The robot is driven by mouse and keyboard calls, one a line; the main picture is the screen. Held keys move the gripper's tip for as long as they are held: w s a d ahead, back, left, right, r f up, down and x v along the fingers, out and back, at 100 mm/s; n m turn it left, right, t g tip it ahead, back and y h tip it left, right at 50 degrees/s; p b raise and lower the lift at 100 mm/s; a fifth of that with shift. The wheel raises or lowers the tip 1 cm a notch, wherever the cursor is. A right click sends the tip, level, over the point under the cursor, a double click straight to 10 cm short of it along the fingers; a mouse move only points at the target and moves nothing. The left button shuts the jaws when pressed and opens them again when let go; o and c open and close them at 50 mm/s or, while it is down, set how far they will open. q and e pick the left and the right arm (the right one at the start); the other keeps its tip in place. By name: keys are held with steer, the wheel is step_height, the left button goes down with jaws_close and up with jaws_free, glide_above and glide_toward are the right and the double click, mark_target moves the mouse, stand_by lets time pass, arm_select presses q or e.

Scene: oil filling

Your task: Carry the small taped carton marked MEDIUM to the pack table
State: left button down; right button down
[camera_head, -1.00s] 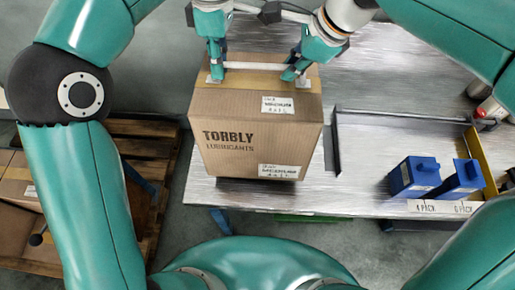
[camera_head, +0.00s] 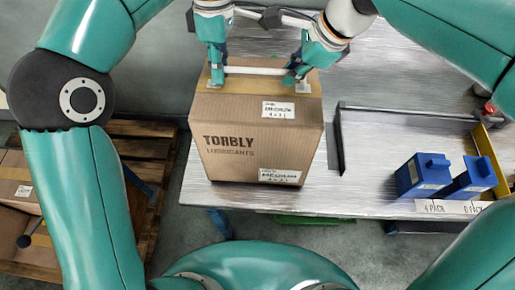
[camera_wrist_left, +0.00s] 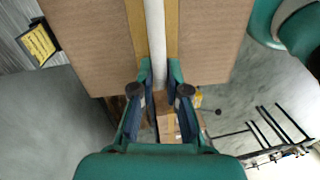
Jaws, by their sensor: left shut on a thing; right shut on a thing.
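A brown carton (camera_head: 245,140) printed TORBLY LUBRICANTS, with tan tape over its top, is in the middle of the head view. Its two white labels are too blurred to read surely. A white bar (camera_head: 255,71) runs across its top. My left gripper (camera_head: 217,82) and right gripper (camera_head: 297,80) are shut on the bar at its two ends. In the left wrist view, the bar (camera_wrist_left: 155,40) passes between the left fingers (camera_wrist_left: 160,90), with the carton (camera_wrist_left: 90,45) behind. The metal table (camera_head: 400,65) lies behind and below the carton; I cannot tell if they touch.
A tray (camera_head: 385,125) on the table's right holds two blue containers (camera_head: 422,174) by the 4 PACK and 6 PACK signs. A wooden pallet (camera_head: 140,150) with cartons (camera_head: 17,185) is at the left. The table behind the grippers is clear.

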arm_select(q)
steer(key=shift+f, duration=0.15)
arm_select(e)
steer(key=shift+w+f, duration=0.1)
arm_select(q)
steer(key=c, duration=1.6)
jaws_free()
steer(key=shift+f, duration=0.2)
arm_select(e)
steer(key=c, duration=1.6)
jaws_free()
steer(key=shift+f, duration=0.25)
arm_select(q)
steer(key=o, duration=0.4)
steer(key=shift+s+r, duration=0.15)
steer(key=shift+s, duration=0.15)
arm_select(e)
steer(key=o, duration=0.4)
steer(key=shift+s+r, duration=0.2)
steer(key=shift+s, duration=0.1)
arm_select(q)
steer(key=shift+w, duration=0.1)
arm_select(e)
steer(key=shift+w, duration=0.1)
steer(key=shift+r, duration=0.1)
